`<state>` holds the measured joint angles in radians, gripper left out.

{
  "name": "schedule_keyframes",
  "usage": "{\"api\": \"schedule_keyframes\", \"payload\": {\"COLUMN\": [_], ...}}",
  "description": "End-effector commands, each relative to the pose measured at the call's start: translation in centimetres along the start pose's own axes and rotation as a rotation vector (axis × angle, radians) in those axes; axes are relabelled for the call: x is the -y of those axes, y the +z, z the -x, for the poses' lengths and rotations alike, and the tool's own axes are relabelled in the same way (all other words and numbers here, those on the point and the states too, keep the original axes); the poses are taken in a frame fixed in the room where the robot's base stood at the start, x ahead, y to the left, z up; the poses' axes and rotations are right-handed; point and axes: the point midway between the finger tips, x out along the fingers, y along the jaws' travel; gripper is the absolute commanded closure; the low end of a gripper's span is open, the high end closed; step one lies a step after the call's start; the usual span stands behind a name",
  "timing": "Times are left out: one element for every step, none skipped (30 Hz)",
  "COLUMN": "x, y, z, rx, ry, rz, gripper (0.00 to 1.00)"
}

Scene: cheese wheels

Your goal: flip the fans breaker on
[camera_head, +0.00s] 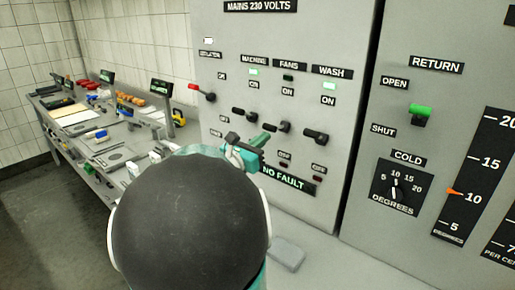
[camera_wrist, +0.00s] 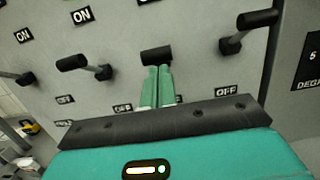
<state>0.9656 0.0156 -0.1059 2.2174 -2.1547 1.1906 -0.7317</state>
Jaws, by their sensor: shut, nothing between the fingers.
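The fans breaker (camera_head: 282,127) is a black lever on the grey panel, below the FANS label (camera_head: 289,65). Its lamp (camera_head: 288,78) is dark. In the wrist view its black handle (camera_wrist: 155,56) stands straight ahead of my fingers. My gripper (camera_head: 264,136) is shut and empty, its green fingers together. In the wrist view the fingertips (camera_wrist: 158,68) appear just under the handle and hide the lever's stem. I cannot tell whether they touch it.
The machine lever (camera_head: 243,113) is to the left and the wash lever (camera_head: 315,136) to the right; both their lamps are lit green. A red-handled isolator (camera_head: 205,92) is farther left. A NO FAULT sign (camera_head: 287,181) is below. A bench (camera_head: 92,180) with items stands at the left.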

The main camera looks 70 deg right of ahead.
Motion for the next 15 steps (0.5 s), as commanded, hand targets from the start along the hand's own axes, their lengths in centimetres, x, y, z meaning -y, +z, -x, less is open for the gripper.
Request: {"api": "schedule_keyframes", "payload": {"x": [0.0, 0.0, 0.0, 0.0, 0.0, 0.0, 0.0, 0.0, 0.0, 0.1, 0.1, 0.1, 0.1, 0.1, 0.0], "y": [0.0, 0.0, 0.0, 0.0, 0.0, 0.0, 0.0, 0.1, 0.2, 0.3, 0.5, 0.7, 0.9, 1.1, 1.4], "z": [0.0, 0.0, 0.0, 0.0, 0.0, 0.0, 0.0, 0.0, 0.0, -0.1, -0.1, -0.2, -0.2, -0.3, -0.3], "rx": [0.0, 0.0, 0.0, 0.0, 0.0, 0.0, 0.0, -0.001, -0.007, -0.014, -0.024, -0.044, -0.06, -0.078, -0.102], "ry": [0.0, 0.0, 0.0, 0.0, 0.0, 0.0, -0.001, -0.001, -0.002, -0.003, -0.005, -0.007, -0.008, -0.007, -0.004], "rz": [0.0, 0.0, 0.0, 0.0, 0.0, 0.0, 0.0, -0.001, -0.001, -0.002, -0.002, -0.003, -0.003, -0.004, -0.004], "gripper": [1.0, 1.0, 1.0, 1.0, 1.0, 1.0, 1.0, 1.0, 1.0, 1.0, 1.0, 1.0, 1.0, 1.0, 1.0]}}
